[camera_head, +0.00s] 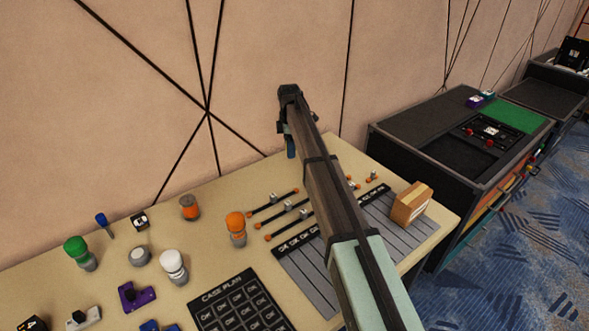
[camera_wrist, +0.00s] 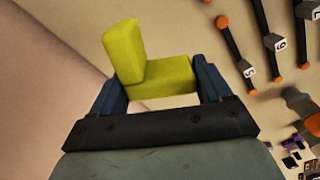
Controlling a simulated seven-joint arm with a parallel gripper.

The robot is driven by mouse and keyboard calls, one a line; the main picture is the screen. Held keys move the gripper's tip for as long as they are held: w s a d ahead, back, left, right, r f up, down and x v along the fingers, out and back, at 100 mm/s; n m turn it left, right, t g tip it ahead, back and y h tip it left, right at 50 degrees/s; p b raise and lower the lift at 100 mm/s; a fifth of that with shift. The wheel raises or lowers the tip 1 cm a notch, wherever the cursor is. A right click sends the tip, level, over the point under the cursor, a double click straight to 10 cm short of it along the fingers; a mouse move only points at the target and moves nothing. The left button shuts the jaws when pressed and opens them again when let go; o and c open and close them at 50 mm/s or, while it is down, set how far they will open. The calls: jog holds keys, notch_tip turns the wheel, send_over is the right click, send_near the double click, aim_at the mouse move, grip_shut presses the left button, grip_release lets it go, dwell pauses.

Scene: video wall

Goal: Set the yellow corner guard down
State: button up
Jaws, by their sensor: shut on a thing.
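The yellow corner guard (camera_wrist: 158,75) is an L-shaped block between the two blue fingers of my gripper (camera_wrist: 152,85) in the wrist view. My gripper is shut on it. In the head view my gripper (camera_head: 291,145) is above the back part of the beige table (camera_head: 165,222), near the wall. My arm hides the guard there. In the wrist view the wall is to the left of the guard and the tabletop with black rods (camera_wrist: 237,45) is to the right.
Three black rods with orange ends (camera_head: 275,203) lie beside an orange-topped peg (camera_head: 236,228). Green (camera_head: 78,252) and white (camera_head: 173,265) pegs stand at left. A dark cabinet (camera_head: 420,170) is beyond the table.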

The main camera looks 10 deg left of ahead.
aim_at(290, 170)
jog(key=shift+w+n, duration=0.4)
jog(key=shift+w, duration=0.3)
jog(key=shift+w+a+n, duration=0.1)
jog(key=shift+w+n, duration=0.3)
jog(key=shift+n, duration=0.5)
jog(key=n, duration=0.3)
jog(key=shift+f, duration=4.95)
jog(key=shift+f, duration=0.1)
jog(key=o, duration=1)
jog(key=shift+c, duration=0.2)
notch_tip(290, 170, up, 12)
jog(key=shift+r, duration=0.1)
